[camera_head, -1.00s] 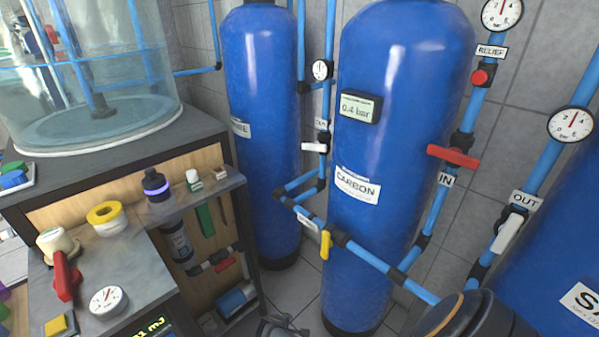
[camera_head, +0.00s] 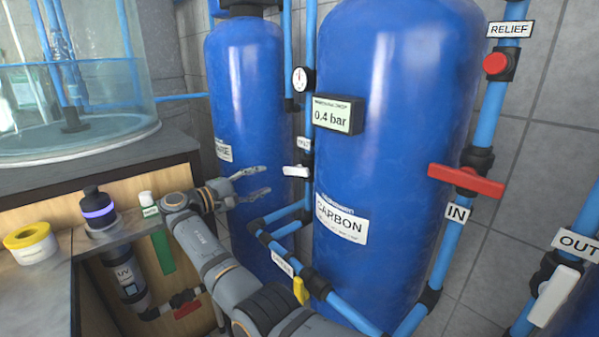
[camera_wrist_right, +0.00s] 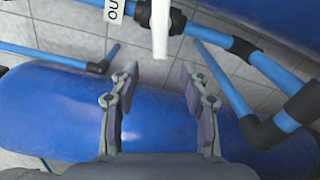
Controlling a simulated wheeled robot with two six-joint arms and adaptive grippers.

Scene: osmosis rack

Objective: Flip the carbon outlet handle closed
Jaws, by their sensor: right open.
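The carbon outlet handle (camera_head: 296,171) is a small white lever on the blue pipe left of the blue CARBON tank (camera_head: 400,120). A small label (camera_head: 304,143) sits just above it. In the right wrist view the white handle (camera_wrist_right: 160,28) stands at the top centre, beside a label reading "OU" (camera_wrist_right: 115,10). My right gripper (camera_head: 268,181) is open and empty, just left of the handle and apart from it. In the right wrist view its fingertips (camera_wrist_right: 158,70) are spread, with the handle beyond the gap between them. My left gripper is not in view.
A second blue tank (camera_head: 245,110) stands behind my right gripper. A yellow handle (camera_head: 300,290) is on the lower pipe. A red handle (camera_head: 465,180) is on the IN pipe, and another white handle (camera_head: 555,295) at far right. A bench with a yellow roll (camera_head: 30,242) is at left.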

